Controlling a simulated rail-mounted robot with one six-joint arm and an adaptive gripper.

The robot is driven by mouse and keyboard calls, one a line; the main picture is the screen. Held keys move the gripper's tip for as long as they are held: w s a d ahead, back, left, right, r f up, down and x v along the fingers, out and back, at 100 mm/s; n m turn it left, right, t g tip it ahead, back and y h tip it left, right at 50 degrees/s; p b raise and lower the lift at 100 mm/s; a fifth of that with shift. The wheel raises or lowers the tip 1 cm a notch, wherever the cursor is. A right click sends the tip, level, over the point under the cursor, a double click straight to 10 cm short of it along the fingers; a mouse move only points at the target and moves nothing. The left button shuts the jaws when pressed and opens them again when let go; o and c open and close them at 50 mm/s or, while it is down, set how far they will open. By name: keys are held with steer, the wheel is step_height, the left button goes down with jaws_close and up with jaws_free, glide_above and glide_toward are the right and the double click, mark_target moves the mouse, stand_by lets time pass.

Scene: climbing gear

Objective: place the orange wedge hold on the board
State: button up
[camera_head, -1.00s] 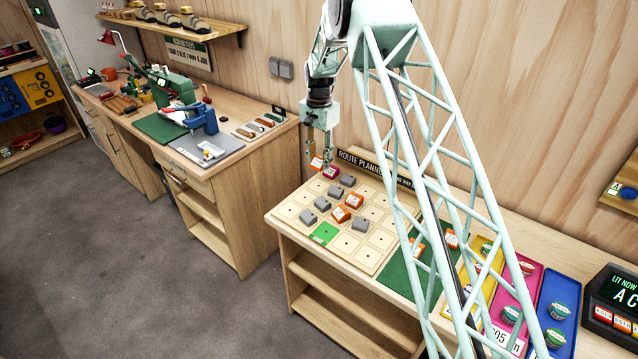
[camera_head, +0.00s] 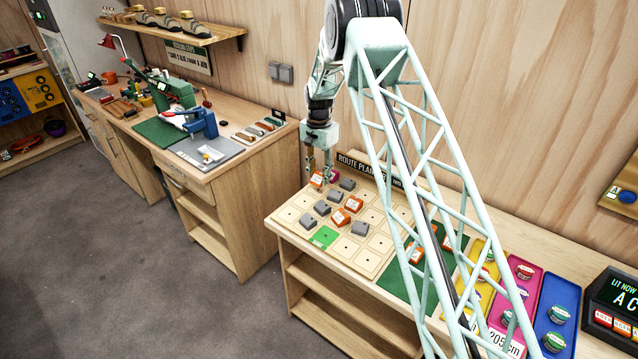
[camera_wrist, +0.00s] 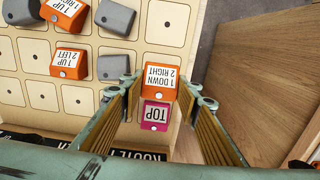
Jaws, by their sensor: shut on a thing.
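My gripper (camera_head: 319,177) is over the far left corner of the route planner board (camera_head: 291,215). In the wrist view my gripper (camera_wrist: 162,88) is shut on an orange wedge hold (camera_wrist: 160,78) with a white label reading "1 DOWN 2 RIGHT". The hold also shows in the head view (camera_head: 317,180). It is over the cell beside the pink TOP hold (camera_wrist: 155,115), close to that hold. I cannot tell whether it touches the board. Two other orange holds, (camera_wrist: 68,63) and (camera_wrist: 66,12), sit on the board among several grey holds (camera_wrist: 113,67).
A green cell (camera_head: 323,237) marks the board's front edge. A green mat (camera_head: 396,278) with orange holds lies right of the board, then yellow, pink and blue trays (camera_head: 562,300). The sign (camera_head: 357,164) stands behind the board. A workbench (camera_head: 225,165) is at the left.

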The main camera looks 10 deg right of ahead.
mark_target(319, 182)
steer(key=shift+f, duration=1.7)
steer(key=shift+f, duration=0.15)
steer(key=o, duration=0.6)
steer(key=shift+c, duration=0.2)
step_height(319, 182, up, 11)
steer(key=shift+r, duration=0.65)
